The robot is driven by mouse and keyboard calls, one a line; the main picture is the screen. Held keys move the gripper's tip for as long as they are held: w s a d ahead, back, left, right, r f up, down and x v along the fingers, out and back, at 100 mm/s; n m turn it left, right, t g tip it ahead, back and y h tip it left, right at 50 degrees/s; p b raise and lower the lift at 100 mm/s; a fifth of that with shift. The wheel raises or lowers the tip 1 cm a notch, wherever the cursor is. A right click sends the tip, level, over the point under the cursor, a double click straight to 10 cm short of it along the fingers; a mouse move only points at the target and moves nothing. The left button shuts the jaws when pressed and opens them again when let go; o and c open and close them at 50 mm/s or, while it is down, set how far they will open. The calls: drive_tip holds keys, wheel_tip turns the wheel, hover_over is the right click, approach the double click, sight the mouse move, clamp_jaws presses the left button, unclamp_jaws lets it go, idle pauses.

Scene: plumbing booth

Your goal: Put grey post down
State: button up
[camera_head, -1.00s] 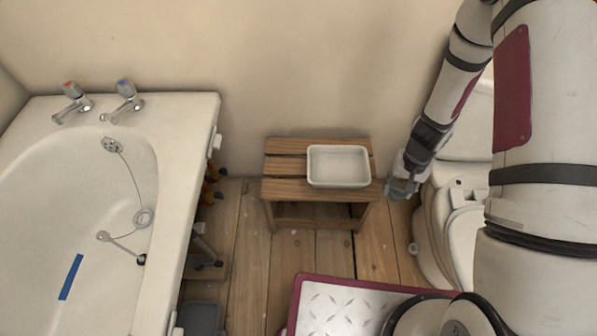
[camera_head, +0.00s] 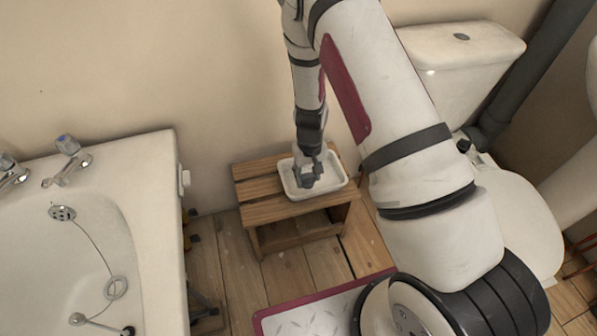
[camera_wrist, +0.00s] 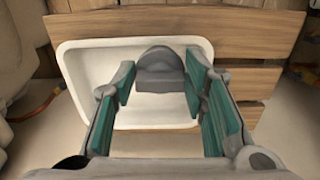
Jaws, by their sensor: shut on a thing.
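My gripper (camera_head: 307,178) points down over the white tray (camera_head: 336,180) on the wooden stool (camera_head: 285,209). In the wrist view, its teal-padded fingers (camera_wrist: 160,80) are shut on the grey post (camera_wrist: 160,62). The post shows a rounded top and a wider block below. The tray lies behind it, with its bare inside at the left (camera_wrist: 92,75). In the head view, the post is hard to tell from my dark gripper. I cannot tell whether the post touches the tray floor.
A white bathtub (camera_head: 165,235) stands left of the stool. A toilet (camera_head: 510,215) with its cistern (camera_head: 455,65) is on the right, behind my arm. The wall is close behind the stool. Bare floorboards (camera_head: 285,275) lie in front of it.

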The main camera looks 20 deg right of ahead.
drive_tip(key=w+f+b, duration=0.1)
drive_tip(key=w, duration=0.1)
drive_tip(key=w+f+b, duration=0.1)
drive_tip(key=w+f, duration=0.1)
drive_tip(key=w+a+f, duration=0.1)
drive_tip(key=w, duration=0.1)
drive_tip(key=shift+f+b, duration=0.15)
drive_tip(key=shift+b, duration=0.25)
drive_tip(key=shift+s, duration=0.1)
drive_tip(key=o, duration=1.1)
